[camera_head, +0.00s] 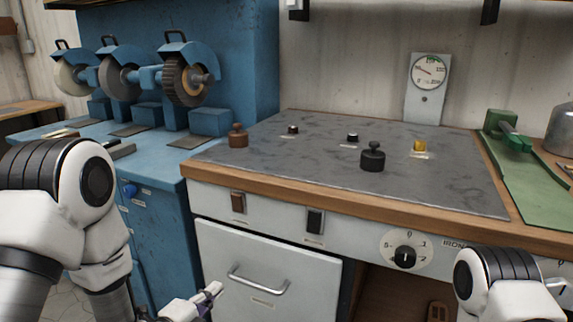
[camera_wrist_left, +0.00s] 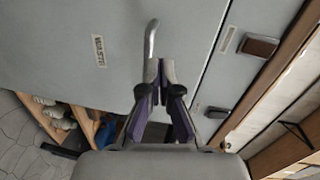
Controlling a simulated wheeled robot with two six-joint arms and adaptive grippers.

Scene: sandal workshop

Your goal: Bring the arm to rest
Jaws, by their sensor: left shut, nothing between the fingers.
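My left gripper (camera_head: 211,292) is low in the head view, in front of the white drawer front (camera_head: 290,254) with its metal handle (camera_head: 258,280). In the left wrist view its two purple-grey fingers (camera_wrist_left: 160,72) are together and empty. The handle (camera_wrist_left: 151,42) shows just beyond the fingertips there; I cannot tell whether they touch. My left arm is bent at the left side of the head view. Part of my right arm shows at the lower right, but its gripper is out of view.
The workbench (camera_head: 330,150) carries a brown knob-topped piece (camera_head: 238,136), a black one (camera_head: 372,157) and a yellow button (camera_head: 419,146). A dial gauge (camera_head: 429,72) stands behind. A blue grinding machine (camera_head: 150,80) is at the left. A rotary knob (camera_head: 404,257) is on the bench front.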

